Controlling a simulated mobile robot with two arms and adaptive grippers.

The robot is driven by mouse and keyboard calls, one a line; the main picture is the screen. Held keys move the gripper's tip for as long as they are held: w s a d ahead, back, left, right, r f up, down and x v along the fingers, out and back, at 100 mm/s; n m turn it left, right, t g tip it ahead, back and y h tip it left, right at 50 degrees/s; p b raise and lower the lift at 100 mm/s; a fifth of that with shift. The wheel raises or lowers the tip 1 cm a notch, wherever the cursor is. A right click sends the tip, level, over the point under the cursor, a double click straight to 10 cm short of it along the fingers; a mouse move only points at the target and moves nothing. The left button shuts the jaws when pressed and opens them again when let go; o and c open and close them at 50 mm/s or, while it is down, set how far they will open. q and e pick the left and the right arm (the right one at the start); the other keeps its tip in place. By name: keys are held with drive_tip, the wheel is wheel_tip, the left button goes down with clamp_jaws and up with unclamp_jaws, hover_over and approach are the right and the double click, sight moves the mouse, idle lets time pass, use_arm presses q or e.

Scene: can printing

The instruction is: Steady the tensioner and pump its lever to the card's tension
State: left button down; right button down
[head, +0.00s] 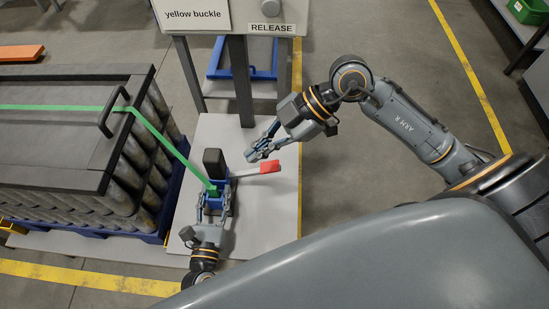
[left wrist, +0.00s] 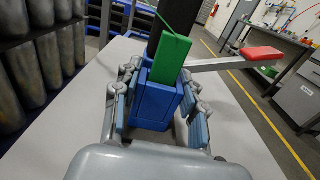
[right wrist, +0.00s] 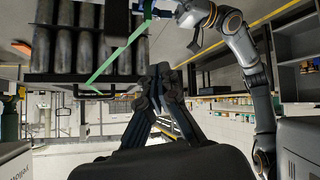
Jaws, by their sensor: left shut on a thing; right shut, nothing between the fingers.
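The tensioner (head: 217,203) has a blue body, a black upright block and a grey lever with a red handle (head: 269,167). It stands on the grey table. My left gripper (head: 211,213) is shut on the blue body; the left wrist view shows its fingers on both sides of the blue body (left wrist: 152,103). The lever sticks out to the right, its red handle (left wrist: 262,53) clear of the left fingers. My right gripper (head: 254,154) is shut and empty, close to the red handle; I cannot tell whether they touch. Its closed fingers fill the middle of the right wrist view (right wrist: 163,82).
A green strap (head: 160,135) runs from the tensioner over the black-topped bundle of grey cylinders (head: 125,185) at left. A sign reading "yellow buckle" (head: 195,15) and a RELEASE label (head: 271,28) stand behind. The grey table (head: 270,215) is bare right of the tensioner.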

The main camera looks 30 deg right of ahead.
drive_tip(key=s+d+m+t, duration=0.1)
drive_tip(key=d+m+t, duration=0.2)
drive_tip(key=d+m, duration=0.4)
drive_tip(key=d+f, duration=0.1)
drive_tip(key=d, duration=0.2)
drive_tip(key=shift+h, duration=0.3)
hover_over(274, 165)
drive_tip(key=a, duration=0.1)
drive_tip(key=f, duration=0.5)
drive_tip(key=shift+w+a+f, duration=0.2)
drive_tip(key=shift+w+f, duration=0.15)
drive_tip(key=shift+f, duration=0.05)
drive_tip(key=f, duration=0.2)
drive_tip(key=d+f, duration=0.1)
drive_tip(key=shift+s+d+f, duration=0.1)
drive_tip(key=shift+s, duration=0.25)
drive_tip(key=shift+d+f, duration=0.1)
drive_tip(key=shift+f, duration=0.25)
